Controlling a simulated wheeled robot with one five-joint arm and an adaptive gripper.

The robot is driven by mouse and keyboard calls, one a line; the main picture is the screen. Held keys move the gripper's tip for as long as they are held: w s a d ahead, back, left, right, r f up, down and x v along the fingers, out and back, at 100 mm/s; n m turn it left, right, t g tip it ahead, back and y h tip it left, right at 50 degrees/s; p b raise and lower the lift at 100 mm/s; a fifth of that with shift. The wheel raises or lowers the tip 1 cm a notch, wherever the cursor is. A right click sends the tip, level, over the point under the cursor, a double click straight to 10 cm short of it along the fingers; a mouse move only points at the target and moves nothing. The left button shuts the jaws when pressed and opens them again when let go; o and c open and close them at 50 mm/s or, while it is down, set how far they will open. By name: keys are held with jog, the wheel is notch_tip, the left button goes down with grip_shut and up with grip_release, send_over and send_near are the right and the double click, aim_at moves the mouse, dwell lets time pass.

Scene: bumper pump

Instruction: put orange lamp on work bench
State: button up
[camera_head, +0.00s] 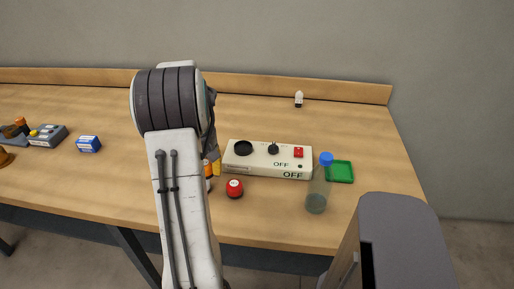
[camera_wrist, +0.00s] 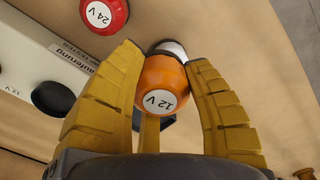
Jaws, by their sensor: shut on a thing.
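The orange lamp (camera_wrist: 163,86) is marked "12 V" and sits between the yellow fingers of my gripper (camera_wrist: 165,80) in the wrist view. My gripper is shut on it. In the head view the orange lamp (camera_head: 207,168) shows only partly beside my arm, and my gripper (camera_head: 213,168) is mostly hidden behind the arm. The lamp is over the work bench (camera_head: 280,225); I cannot tell whether it touches the top. A red lamp (camera_head: 234,188) marked "24 V" stands just to the right; it also shows in the wrist view (camera_wrist: 103,14).
A white control box (camera_head: 268,160) with "OFF" labels stands behind the red lamp. A bottle with a blue cap (camera_head: 317,190) and a green tray (camera_head: 340,172) are at the right. A blue box (camera_head: 88,144) and grey devices (camera_head: 47,136) lie left. Bench between is clear.

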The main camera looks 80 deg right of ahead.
jog(key=s+d+r+m, duration=0.2)
jog(key=s, duration=1.5)
send_over(268, 197)
notch_tip(268, 197, down, 5)
jog(key=shift+a, duration=0.1)
jog(key=shift+f, duration=2.2)
jog(key=shift+f, duration=0.1)
jog(key=shift+f+b, duration=0.1)
jog(key=shift+b, duration=0.25)
jog(key=o, duration=1.1)
jog(key=shift+o, duration=0.2)
